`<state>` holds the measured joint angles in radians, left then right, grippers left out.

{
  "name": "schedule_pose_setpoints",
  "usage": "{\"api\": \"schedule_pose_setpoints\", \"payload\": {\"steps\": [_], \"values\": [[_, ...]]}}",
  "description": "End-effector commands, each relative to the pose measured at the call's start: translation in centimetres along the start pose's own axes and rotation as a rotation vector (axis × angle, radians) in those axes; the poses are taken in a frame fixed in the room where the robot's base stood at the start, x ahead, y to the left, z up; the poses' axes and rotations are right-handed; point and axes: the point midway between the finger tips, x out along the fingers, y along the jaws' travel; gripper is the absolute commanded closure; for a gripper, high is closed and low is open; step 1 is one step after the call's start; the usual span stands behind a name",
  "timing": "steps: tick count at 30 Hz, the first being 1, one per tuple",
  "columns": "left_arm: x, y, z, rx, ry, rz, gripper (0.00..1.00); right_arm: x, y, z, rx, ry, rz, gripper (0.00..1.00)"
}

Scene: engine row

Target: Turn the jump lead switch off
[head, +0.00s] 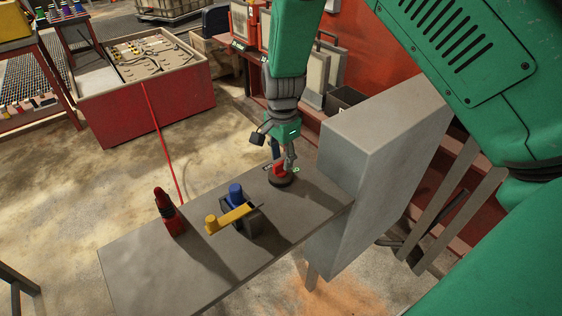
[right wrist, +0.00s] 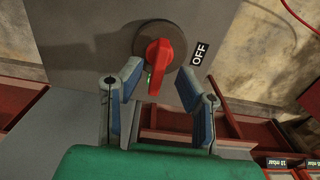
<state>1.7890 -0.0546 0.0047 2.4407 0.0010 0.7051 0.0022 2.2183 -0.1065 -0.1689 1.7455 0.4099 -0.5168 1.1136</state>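The jump lead switch is a red knob (right wrist: 158,62) on a dark round base (right wrist: 146,36), with an OFF label (right wrist: 200,53) to its right in the right wrist view. The knob's handle points down the picture, toward my gripper, not at the label. In the head view the red switch (head: 279,170) sits at the far end of the grey panel (head: 140,258). My right gripper (right wrist: 159,78) is open, its blue fingers on either side of the handle; gaps show on both sides. It is small and partly hidden in the head view (head: 287,158). My left gripper is out of view.
A yellow lever (head: 230,218) with a blue knob (head: 236,193) stands mid-panel. A red upright piece (head: 168,212) is left of it, near a red cable (head: 158,135). A grey box (head: 375,140) rises close right of the switch. The panel's near left end is clear.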

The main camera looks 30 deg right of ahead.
Motion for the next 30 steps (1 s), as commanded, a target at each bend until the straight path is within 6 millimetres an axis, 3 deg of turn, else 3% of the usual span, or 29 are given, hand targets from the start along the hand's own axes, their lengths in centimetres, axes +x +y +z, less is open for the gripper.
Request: {"api": "schedule_pose_setpoints", "payload": {"steps": [6,14,17,18,30], "values": [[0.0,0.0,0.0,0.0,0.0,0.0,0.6,1.6,0.0,0.0,0.001,-0.001,-0.001,0.69],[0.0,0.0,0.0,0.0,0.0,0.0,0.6,1.7,0.0,0.0,0.001,-0.001,-0.001,0.69],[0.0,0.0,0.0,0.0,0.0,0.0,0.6,1.7,0.0,0.0,0.001,0.0,-0.001,0.97],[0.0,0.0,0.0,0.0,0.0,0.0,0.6,1.7,0.0,0.0,0.0,0.0,-0.001,1.0],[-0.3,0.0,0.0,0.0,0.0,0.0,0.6,1.6,-0.1,0.0,-0.035,-0.001,-0.001,1.0]]}}
